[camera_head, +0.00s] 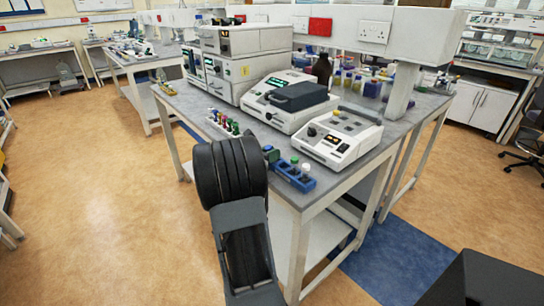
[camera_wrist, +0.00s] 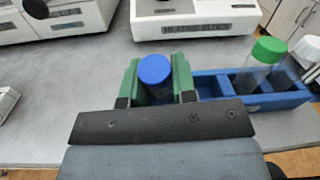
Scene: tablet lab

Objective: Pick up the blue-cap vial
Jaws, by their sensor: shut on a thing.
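The blue-cap vial (camera_wrist: 155,72) stands between the green fingers of my gripper (camera_wrist: 157,88) in the wrist view. The fingers are shut on it, one on each side. Its blue cap shows above them, and its lower part is mostly hidden by the gripper. It is at the left end of the blue rack (camera_wrist: 262,101); I cannot tell whether its base is still in a slot.
A green-cap vial (camera_wrist: 268,52) and a white-cap vial (camera_wrist: 303,55) stand in the rack to the right. The heating block (camera_head: 340,136) is behind the rack. Another group of capped vials (camera_head: 224,122) stands further left on the grey bench.

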